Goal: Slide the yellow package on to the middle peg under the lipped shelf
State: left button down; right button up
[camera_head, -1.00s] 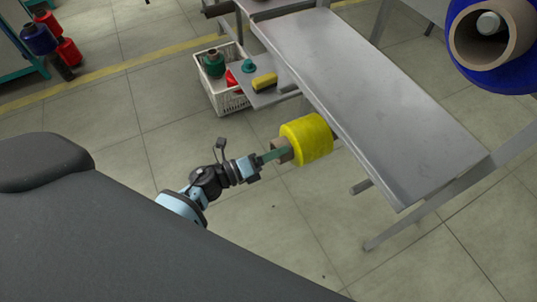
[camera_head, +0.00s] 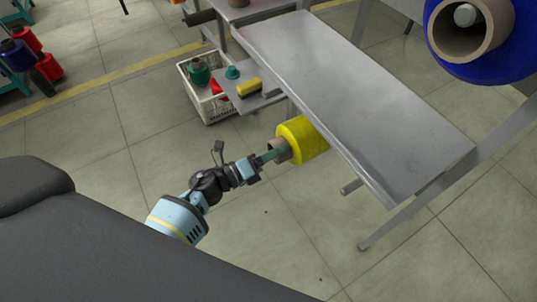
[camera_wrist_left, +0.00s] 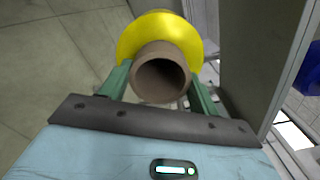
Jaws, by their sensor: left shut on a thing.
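The yellow package (camera_head: 297,141) is a wound yellow cone on a brown tube. My left gripper (camera_head: 273,155) is shut on the near end of that tube, its green fingers on either side of it. In the left wrist view the tube's open end (camera_wrist_left: 161,76) faces me, with the yellow winding (camera_wrist_left: 158,25) behind. The grey lipped shelf (camera_head: 350,95) covers the package's far right part. A bare peg end (camera_head: 351,187) sticks out below the shelf's edge, nearer than the package. The middle peg is not visible. My right gripper is not in view.
A white basket (camera_head: 214,105) with spools and a small tray (camera_head: 254,103) with a yellow piece stand beyond the package. A blue spool (camera_head: 497,70) hangs at upper right. A slanted leg (camera_head: 425,210) supports the shelf's near end.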

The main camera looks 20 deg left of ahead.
aim_at(288, 146)
pick_arm(q)
jog(key=shift+b+x, duration=0.6)
jog(key=shift+x, duration=1.7)
jog(key=shift+w+r, duration=0.1)
jog(key=shift+r, duration=0.05)
jog(key=shift+b+x, duration=0.65)
jog(key=shift+x, duration=1.05)
jog(key=shift+d, duration=0.1)
jog(key=shift+f+b, duration=0.45)
